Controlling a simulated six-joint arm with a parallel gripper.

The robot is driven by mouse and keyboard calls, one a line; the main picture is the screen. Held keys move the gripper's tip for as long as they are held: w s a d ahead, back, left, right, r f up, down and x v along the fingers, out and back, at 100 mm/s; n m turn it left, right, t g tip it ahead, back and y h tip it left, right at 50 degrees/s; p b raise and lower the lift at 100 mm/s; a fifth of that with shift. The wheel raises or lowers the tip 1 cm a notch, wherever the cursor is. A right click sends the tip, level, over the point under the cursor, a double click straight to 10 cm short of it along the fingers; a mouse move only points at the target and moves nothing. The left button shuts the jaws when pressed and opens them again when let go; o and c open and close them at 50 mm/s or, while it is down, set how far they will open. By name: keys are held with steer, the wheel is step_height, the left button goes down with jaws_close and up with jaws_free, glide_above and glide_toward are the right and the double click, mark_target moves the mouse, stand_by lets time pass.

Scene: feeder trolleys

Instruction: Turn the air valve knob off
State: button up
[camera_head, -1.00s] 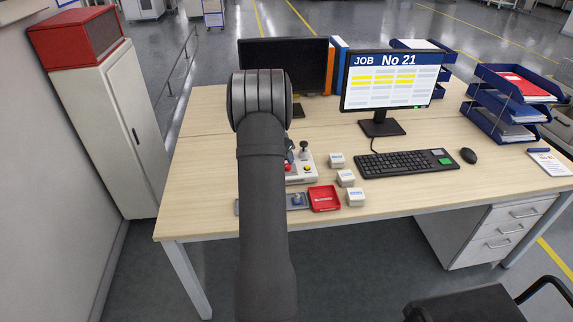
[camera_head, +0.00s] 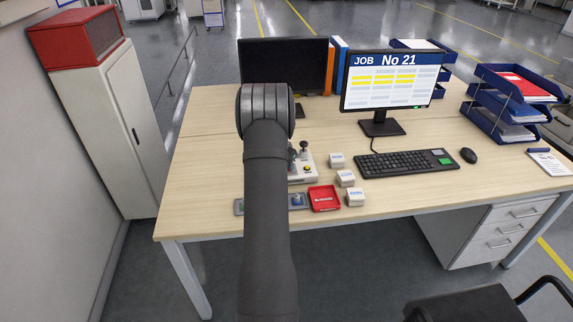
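A blue knob (camera_head: 297,199) sits on a grey panel (camera_head: 239,207) near the front edge of the desk; I cannot tell whether this is the air valve knob or how it is turned. My arm crosses in front of the panel and hides its middle. A light control box (camera_head: 304,178) with a black joystick (camera_head: 304,148) and a yellow button (camera_head: 307,168) stands just behind the panel, partly hidden by my arm. My gripper is hidden behind my own arm, so its state does not show.
A red tray (camera_head: 324,199) and three small white boxes (camera_head: 346,178) stand right of the panel. A keyboard (camera_head: 405,164), mouse (camera_head: 468,155), job monitor (camera_head: 392,83) and dark monitor (camera_head: 285,65) are further off. The desk's left part (camera_head: 200,160) is clear.

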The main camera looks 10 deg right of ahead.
steer(key=shift+n, duration=0.3)
steer(key=n, duration=0.2)
steer(key=n+t+y, duration=0.1)
steer(key=n, duration=0.1)
steer(key=shift+s+d+y, duration=0.1)
steer(key=shift+d+y, duration=0.05)
steer(key=shift+y, duration=0.15)
steer(key=n, duration=0.2)
steer(key=n+y, duration=0.1)
steer(key=n, duration=0.1)
steer(key=shift+d+n+y, duration=0.1)
steer(key=shift+n+y, duration=0.2)
steer(key=n+y, duration=0.1)
steer(key=n, duration=0.3)
steer(key=shift+d+y, duration=0.1)
steer(key=shift+y, duration=0.3)
steer(key=n+y, duration=0.1)
steer(key=n, duration=0.3)
steer(key=shift+d+n+g, duration=0.1)
steer(key=shift+n+g, duration=0.2)
steer(key=shift+g, duration=0.1)
steer(key=shift+y, duration=0.3)
steer(key=o, duration=1)
